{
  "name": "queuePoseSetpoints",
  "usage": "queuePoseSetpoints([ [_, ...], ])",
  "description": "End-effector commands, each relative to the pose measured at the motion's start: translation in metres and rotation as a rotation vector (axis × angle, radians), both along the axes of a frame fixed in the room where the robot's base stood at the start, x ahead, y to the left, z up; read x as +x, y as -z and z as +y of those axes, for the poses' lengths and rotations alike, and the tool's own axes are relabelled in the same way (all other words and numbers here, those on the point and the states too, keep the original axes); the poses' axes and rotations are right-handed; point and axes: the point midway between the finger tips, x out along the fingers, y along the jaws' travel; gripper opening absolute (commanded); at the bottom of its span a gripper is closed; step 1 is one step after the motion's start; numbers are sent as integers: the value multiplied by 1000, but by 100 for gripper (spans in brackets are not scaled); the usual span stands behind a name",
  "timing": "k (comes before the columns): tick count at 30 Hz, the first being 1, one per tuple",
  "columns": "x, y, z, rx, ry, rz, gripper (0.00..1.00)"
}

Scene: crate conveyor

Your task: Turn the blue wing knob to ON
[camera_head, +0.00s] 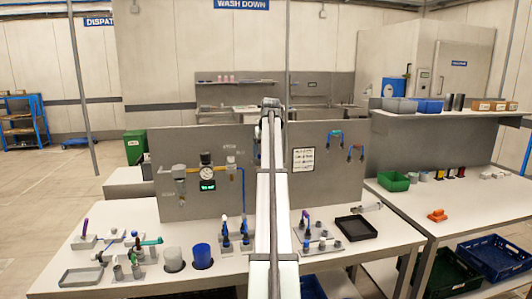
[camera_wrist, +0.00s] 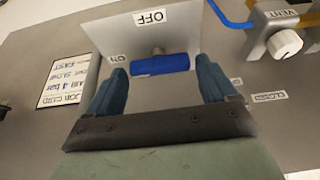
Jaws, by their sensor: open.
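The blue wing knob (camera_wrist: 160,65) shows in the wrist view as a bar lying nearly level across the picture, in front of a light grey plate (camera_wrist: 110,33). The OFF label (camera_wrist: 150,18) is above the knob and the ON label (camera_wrist: 117,58) is to its left. My gripper (camera_wrist: 161,76) is open, with one blue finger beyond each end of the bar. Gaps show between the fingers and the bar, and I cannot tell their depth relative to it. In the head view my arm hides the knob, and the fingers cannot be made out.
A job card (camera_wrist: 63,81) is left of the knob in the wrist view. A VENT valve with a white knob (camera_wrist: 285,44) and a blue hose (camera_wrist: 230,14) are at the right. The head view shows a gauge (camera_head: 206,160) on the panel and a black tray (camera_head: 355,228) on the bench.

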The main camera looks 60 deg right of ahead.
Motion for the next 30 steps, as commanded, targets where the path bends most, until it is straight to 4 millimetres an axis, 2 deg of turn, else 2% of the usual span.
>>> queuePoseSetpoints([
  [18, -29, -100, 28, -1, 0, -1, 85],
  [24, -35, -117, 33, -1, 0, -1, 85],
  [30, -37, -123, 35, -1, -1, 0, 85],
])
